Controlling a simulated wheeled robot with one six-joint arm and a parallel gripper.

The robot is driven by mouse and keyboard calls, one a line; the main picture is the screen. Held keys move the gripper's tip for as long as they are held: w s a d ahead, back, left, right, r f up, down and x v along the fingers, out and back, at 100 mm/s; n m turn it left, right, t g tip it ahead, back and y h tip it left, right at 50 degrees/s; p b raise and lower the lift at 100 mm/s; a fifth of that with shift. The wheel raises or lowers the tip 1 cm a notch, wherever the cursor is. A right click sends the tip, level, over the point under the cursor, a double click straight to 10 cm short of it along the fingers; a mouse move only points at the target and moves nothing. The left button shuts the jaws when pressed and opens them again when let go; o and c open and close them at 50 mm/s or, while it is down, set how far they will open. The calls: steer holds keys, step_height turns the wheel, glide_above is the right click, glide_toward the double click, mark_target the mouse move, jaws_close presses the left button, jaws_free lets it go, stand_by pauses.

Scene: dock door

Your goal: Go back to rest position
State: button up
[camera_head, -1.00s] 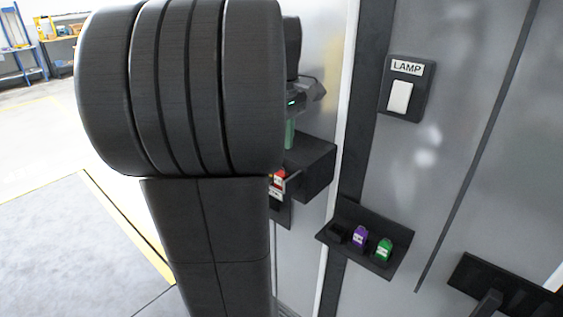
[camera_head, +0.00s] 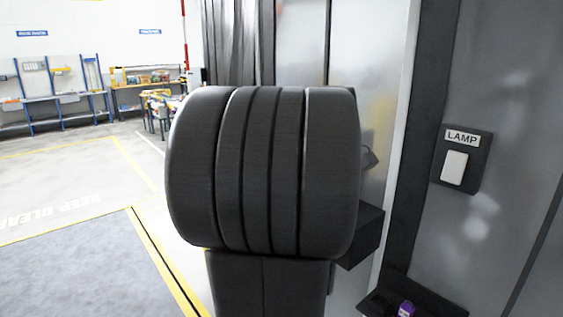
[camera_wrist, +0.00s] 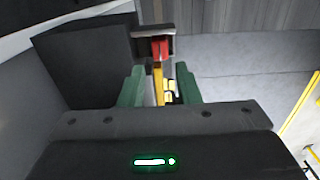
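My gripper (camera_wrist: 160,88) shows in the wrist view with its two green fingers apart and nothing visibly held between them. Beyond the fingertips is a red piece (camera_wrist: 160,48) in a small holder beside a dark box (camera_wrist: 85,58). Whether the fingers are clear of it in depth is hard to tell. In the head view my large dark arm links fill the middle and hide most of the gripper. The same dark box (camera_head: 365,238) shows partly to the right of my arm.
A lamp switch (camera_head: 454,166) is on the grey wall at right. Below it, a dark shelf (camera_head: 428,306) holds a purple item (camera_head: 406,309), cut off by the frame. Open floor (camera_head: 75,185) lies left, with workbenches (camera_head: 60,100) at the back.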

step_height(320, 180, down, 9)
steer(key=shift+r, duration=2.15)
